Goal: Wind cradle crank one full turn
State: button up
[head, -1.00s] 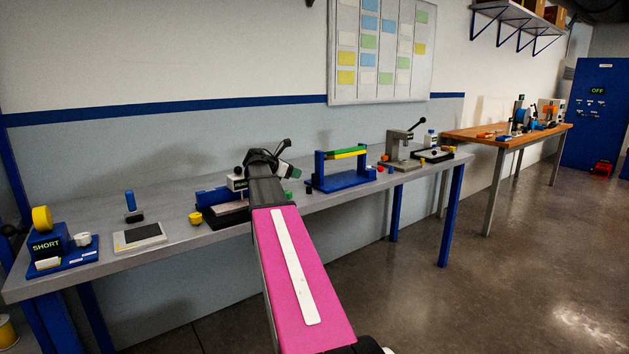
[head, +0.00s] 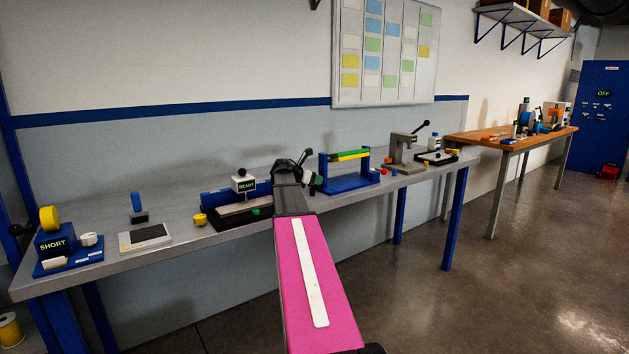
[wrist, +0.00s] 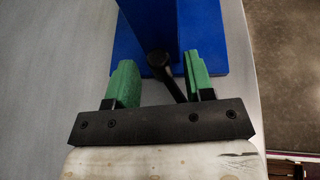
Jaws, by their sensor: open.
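The cradle is a blue frame (head: 347,184) on the long grey bench, with a green and yellow bar (head: 350,155) across its top. The cradle's blue base and upright fill the top of the wrist view (wrist: 150,25). The black crank (wrist: 166,72) sticks out from the upright toward me, with a rounded knob at its upper end. My gripper (wrist: 160,78) is open, with one green finger pad on each side of the crank and gaps visible. In the head view my gripper (head: 314,181) is just left of the cradle and partly hidden by my wrist.
Left of my arm stands a black-based fixture with a READY sign (head: 246,186). A grey lever press (head: 404,150) stands to the cradle's right. Small coloured pieces lie between them. A SHORT station (head: 56,243) and a dark pad (head: 146,235) are at the left.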

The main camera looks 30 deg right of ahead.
jog(key=shift+d, duration=0.2)
grip_shut()
jog(key=shift+d+g, duration=0.1)
jog(key=shift+g, duration=0.3)
jog(key=shift+s+m+g, duration=0.15)
jog(key=shift+m+g, duration=0.25)
jog(key=shift+m, duration=0.2)
grip_release()
